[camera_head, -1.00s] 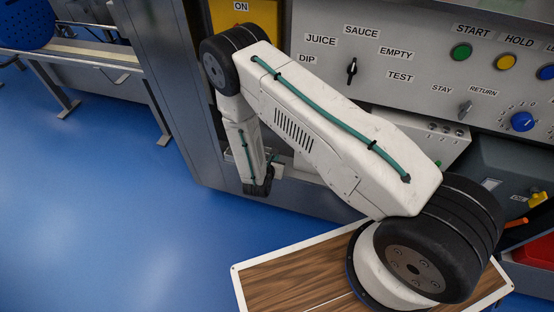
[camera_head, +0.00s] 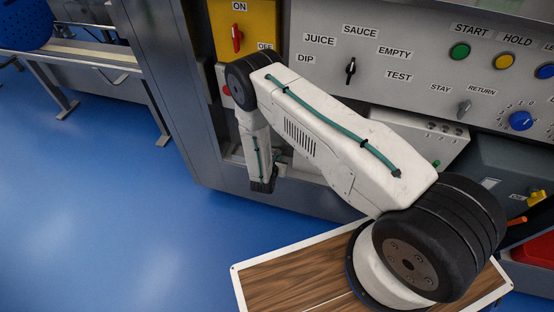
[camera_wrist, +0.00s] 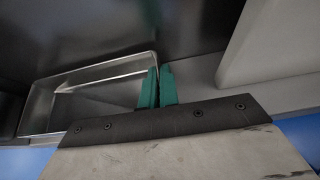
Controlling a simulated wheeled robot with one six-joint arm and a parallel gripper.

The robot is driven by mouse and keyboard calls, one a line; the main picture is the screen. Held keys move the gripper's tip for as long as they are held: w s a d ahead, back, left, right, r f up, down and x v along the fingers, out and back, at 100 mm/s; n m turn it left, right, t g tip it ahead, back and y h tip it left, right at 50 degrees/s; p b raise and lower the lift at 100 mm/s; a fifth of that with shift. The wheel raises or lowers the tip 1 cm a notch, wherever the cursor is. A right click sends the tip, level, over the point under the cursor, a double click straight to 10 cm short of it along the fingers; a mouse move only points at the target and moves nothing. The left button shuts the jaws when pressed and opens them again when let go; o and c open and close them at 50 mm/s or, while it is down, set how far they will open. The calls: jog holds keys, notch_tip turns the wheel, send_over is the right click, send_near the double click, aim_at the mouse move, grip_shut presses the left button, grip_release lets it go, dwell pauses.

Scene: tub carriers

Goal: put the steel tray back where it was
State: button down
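The steel tray (camera_wrist: 40,106) is a shallow, shiny rectangular tray at the left of the wrist view. Its near side is partly hidden by my wrist. My gripper (camera_wrist: 157,86) shows two green fingers close together at the tray's right end wall, one on the inner side and one on the outer side. They look shut on that wall. In the head view my gripper (camera_head: 264,184) points down at the low opening of the machine. I cannot make out the tray clearly there, and whether it rests on the surface below is unclear.
A grey box (camera_wrist: 272,45) stands close to the right of my gripper. The machine's control panel (camera_head: 420,60) with knobs and buttons rises behind my arm. A yellow switch plate (camera_head: 262,22) is near my elbow. Blue floor (camera_head: 110,220) is clear at left.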

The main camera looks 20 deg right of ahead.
jog(key=c, duration=1.7)
grip_release()
jog(key=shift+f, duration=0.15)
jog(key=shift+r, duration=0.2)
jog(key=v, duration=1.2)
jog(key=shift+f, duration=0.1)
